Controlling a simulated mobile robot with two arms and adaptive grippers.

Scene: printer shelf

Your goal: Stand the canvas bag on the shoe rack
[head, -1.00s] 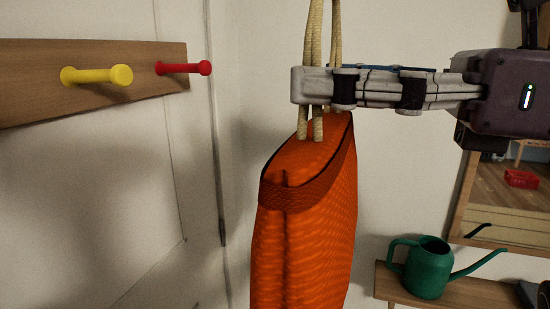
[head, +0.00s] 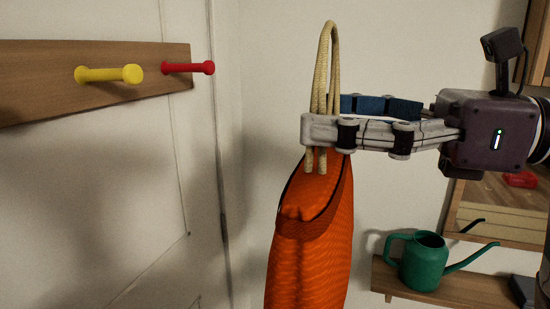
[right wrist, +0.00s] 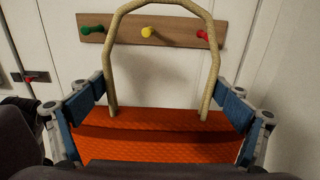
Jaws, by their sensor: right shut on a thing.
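The orange canvas bag (head: 312,240) hangs upright in the head view, with its lower end cut off by the frame. Its beige rope handles (head: 328,60) stand up in a loop above its top. My right gripper (head: 338,120) is shut on the bag near its top edge, its fingers spanning the bag beside the handles. In the right wrist view the bag (right wrist: 160,120) lies between the two blue-padded fingers (right wrist: 163,112). The shoe rack does not show in either view. My left gripper is not in view.
A wooden peg board on the wall (head: 60,60) carries a yellow peg (head: 110,74) and a red peg (head: 188,68), left of the bag. A green watering can (head: 423,262) stands on a small wooden shelf (head: 455,290) at lower right, below a mirror (head: 500,215).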

